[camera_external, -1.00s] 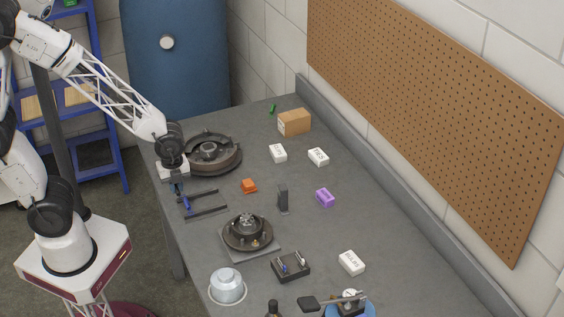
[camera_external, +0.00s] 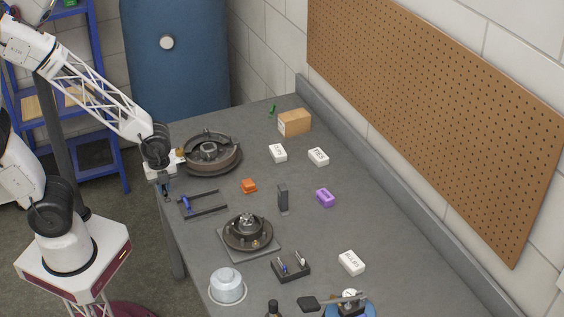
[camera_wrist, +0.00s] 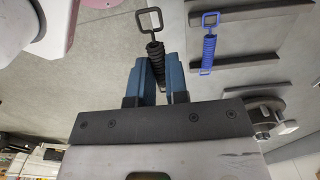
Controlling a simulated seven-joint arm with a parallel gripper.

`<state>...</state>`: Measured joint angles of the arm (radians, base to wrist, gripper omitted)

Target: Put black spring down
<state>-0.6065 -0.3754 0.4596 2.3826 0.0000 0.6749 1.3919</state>
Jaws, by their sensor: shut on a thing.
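My gripper (camera_wrist: 158,66) has blue fingers shut on the black spring (camera_wrist: 156,50). The spring's coil runs up between the fingers and its square end loop sticks out beyond them. In the external view my gripper (camera_external: 166,188) is at the left edge of the workbench, left of the spring rack (camera_external: 208,211); the black spring is too small to make out there. The rack has two dark parallel bars. A blue spring (camera_wrist: 209,50) lies across the bars in the wrist view, and it also shows in the external view (camera_external: 186,204).
A brake drum assembly (camera_external: 212,153) stands behind the rack. An orange block (camera_external: 249,186) and a dark upright block (camera_external: 283,198) stand to the right. A hub on a square plate (camera_external: 247,236) is in front. The workbench's left edge (camera_external: 176,236) is close to my gripper.

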